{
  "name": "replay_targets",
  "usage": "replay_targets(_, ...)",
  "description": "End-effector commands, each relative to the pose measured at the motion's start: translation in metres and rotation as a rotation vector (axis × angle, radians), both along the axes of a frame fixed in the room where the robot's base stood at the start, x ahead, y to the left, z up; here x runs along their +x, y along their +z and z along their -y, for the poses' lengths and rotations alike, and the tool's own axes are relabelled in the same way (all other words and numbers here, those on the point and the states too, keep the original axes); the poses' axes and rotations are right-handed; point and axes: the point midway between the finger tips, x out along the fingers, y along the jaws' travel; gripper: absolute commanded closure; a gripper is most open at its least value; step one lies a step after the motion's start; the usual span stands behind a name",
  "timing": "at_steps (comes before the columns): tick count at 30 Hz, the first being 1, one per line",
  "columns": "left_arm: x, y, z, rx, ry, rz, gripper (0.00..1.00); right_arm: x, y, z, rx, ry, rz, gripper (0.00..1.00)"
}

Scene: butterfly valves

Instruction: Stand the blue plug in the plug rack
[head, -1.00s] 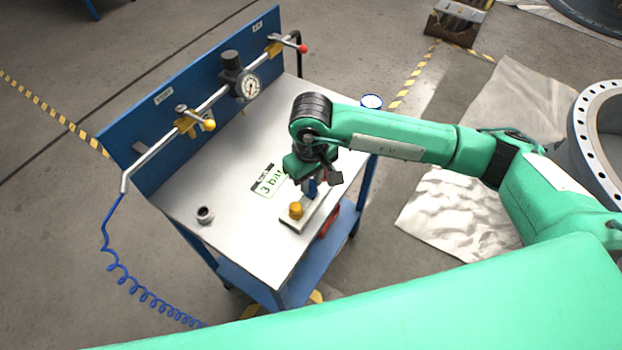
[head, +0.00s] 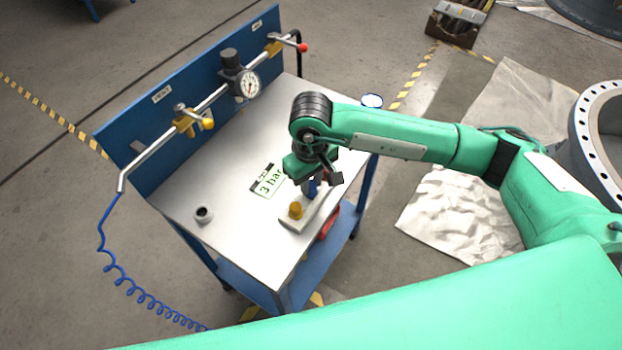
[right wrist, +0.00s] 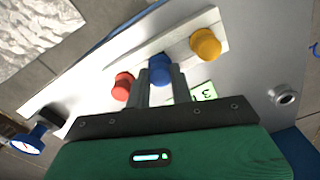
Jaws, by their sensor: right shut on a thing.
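The blue plug (head: 311,188) is between the fingers of my right gripper (head: 318,181), over the plug rack. In the right wrist view the blue plug (right wrist: 160,69) shows between the two fingertips of my right gripper (right wrist: 162,88), which is shut on it. The plug rack (head: 314,212) is a pale bar near the table's right edge; it also shows in the right wrist view (right wrist: 219,22). The blue plug lines up with the rack between a yellow plug (right wrist: 205,44) and a red plug (right wrist: 122,87). Its lower end is hidden, so I cannot tell whether it is seated. My left gripper is out of view.
The table (head: 200,180) has a blue back panel (head: 165,95) carrying a pipe with yellow-handled valves and a gauge (head: 246,84). A small dark-topped fitting (head: 203,215) stands at the front left. A 3 bar card (head: 268,181) lies left of the rack.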

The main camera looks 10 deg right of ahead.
Motion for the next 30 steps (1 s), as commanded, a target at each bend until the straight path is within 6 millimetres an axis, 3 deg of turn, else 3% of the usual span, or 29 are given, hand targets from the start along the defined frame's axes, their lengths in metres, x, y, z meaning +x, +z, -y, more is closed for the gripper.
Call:
replay_targets(21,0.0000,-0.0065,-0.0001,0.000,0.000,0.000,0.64,-0.0001,-0.0044,0.0000,0.000,0.000,0.000,0.97)
replay_targets(22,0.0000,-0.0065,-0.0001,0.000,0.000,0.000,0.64,-0.0001,-0.0044,0.0000,0.000,0.000,0.000,0.74)
replay_targets(25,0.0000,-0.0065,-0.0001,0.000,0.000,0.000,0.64,0.0000,-0.0044,0.0000,0.000,0.000,0.000,0.54)
replay_targets(30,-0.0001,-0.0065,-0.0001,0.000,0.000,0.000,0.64,0.0000,-0.0044,0.0000,0.000,0.000,0.000,0.52)
